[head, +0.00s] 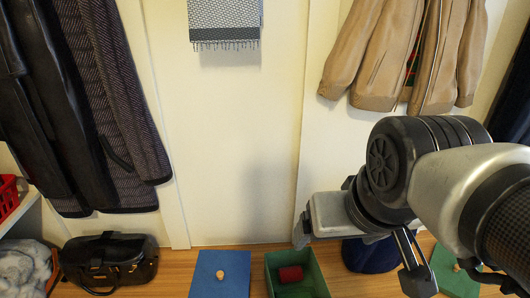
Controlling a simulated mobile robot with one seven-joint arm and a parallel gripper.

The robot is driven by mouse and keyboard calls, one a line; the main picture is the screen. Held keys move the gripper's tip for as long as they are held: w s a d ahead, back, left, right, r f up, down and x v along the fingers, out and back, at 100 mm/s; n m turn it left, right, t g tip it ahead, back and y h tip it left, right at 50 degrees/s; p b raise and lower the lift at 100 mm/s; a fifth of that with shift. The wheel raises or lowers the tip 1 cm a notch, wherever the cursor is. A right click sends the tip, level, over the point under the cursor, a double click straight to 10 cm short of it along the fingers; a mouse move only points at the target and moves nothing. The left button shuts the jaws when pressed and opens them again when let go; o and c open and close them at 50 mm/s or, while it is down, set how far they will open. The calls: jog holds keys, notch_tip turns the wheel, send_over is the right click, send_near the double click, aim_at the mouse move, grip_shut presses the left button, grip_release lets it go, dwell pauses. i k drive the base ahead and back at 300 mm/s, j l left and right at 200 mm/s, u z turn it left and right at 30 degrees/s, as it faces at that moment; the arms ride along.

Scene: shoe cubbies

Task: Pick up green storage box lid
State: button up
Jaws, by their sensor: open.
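The green storage box lid (448,280) is a flat green panel at the lower right of the head view, with a small wooden knob (457,267) on it. My gripper (460,284) is open, with one dark finger to the left of the knob and the other to the right. The fingers overlap the lid in the picture; whether they touch it I cannot tell. My arm comes in from the right and hides part of the area around the lid. An open green box (272,262) stands to the left, with a red item (290,274) in it.
A blue lid (220,283) with a wooden knob lies left of the open green box. A dark blue object (368,256) is partly hidden behind my arm. A black handbag (105,262) stands at the lower left. Tan jackets (385,60) hang above my arm.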

aim_at(453, 282)
jog(key=k+z, duration=0.2)
jog(key=z, duration=0.3)
jog(key=k+z, duration=0.25)
jog(key=z, duration=0.25)
jog(key=k+l+z, duration=0.1)
jog(key=z, duration=0.4)
jog(key=k+u, duration=0.1)
jog(key=u, duration=1.25)
jog(key=i+l, duration=0.1)
jog(key=l, duration=0.5)
jog(key=i+l, duration=0.15)
jog(key=l, duration=0.4)
jog(key=i+l+u, duration=0.1)
jog(key=l, duration=0.5)
jog(key=i+l, duration=0.1)
jog(key=l, duration=0.45)
jog(key=i+l, duration=0.1)
jog(key=l, duration=0.5)
jog(key=u, duration=0.05)
